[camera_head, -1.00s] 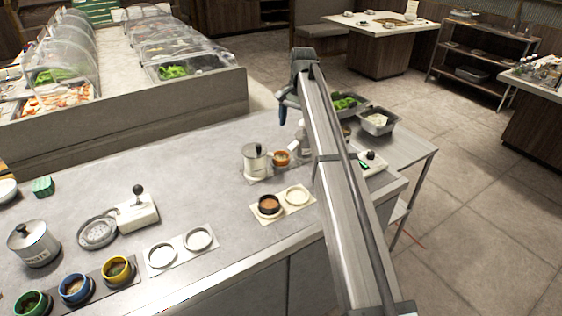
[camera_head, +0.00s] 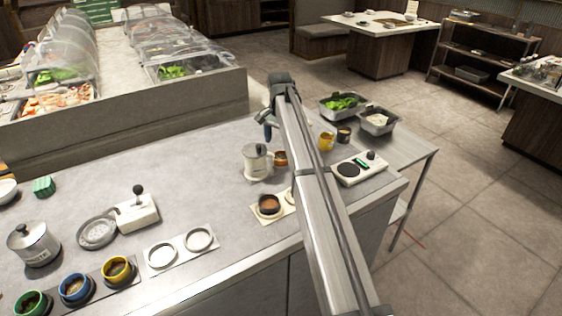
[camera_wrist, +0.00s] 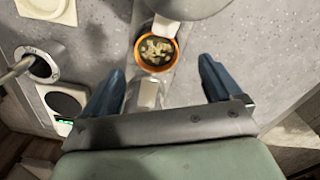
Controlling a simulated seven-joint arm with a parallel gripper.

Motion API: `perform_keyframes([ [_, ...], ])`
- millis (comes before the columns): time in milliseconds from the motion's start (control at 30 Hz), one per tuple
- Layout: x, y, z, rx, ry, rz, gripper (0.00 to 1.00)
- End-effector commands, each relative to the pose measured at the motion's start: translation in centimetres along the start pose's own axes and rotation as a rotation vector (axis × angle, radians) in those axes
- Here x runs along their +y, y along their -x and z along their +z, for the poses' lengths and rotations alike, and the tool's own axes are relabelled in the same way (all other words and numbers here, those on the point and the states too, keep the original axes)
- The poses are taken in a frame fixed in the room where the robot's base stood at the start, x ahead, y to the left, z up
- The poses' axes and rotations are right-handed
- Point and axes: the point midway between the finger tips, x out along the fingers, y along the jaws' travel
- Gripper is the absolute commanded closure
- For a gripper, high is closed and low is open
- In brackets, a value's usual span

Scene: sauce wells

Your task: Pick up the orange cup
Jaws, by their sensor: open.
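The orange cup (camera_head: 280,158) stands on the counter just right of a metal pot, partly hidden by my arm in the head view. In the wrist view the orange cup (camera_wrist: 141,60) shows from above, with pale pieces in its dark inside. It lies ahead of my fingers, near the middle of the gap. My gripper (camera_wrist: 160,70) is open, its two blue fingers apart, with nothing held. In the head view my gripper (camera_head: 268,130) appears above and left of the cup. A pale metal part (camera_wrist: 149,93) extends from below the cup between the fingers; I cannot tell what it belongs to.
The metal pot (camera_head: 256,160) stands close beside the cup. A brown cup (camera_head: 268,205) sits on a pale holder in front. A scale (camera_head: 360,168), a yellow cup (camera_head: 326,142) and a dark cup (camera_head: 344,134) are to the right.

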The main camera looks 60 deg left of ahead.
Motion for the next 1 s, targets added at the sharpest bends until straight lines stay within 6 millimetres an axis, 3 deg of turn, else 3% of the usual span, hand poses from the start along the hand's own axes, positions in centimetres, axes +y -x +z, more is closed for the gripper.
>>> perform_keyframes([
  [167,0.2,-0.8,0.1,0.000,0.000,0.000,0.08],
  [500,0.6,-4.9,0.2,0.000,-0.001,-0.001,0.08],
  [767,0.5,-5.2,0.1,0.001,-0.002,-0.001,0.08],
  [1000,0.5,-5.2,0.1,0.001,-0.002,-0.001,0.30],
])
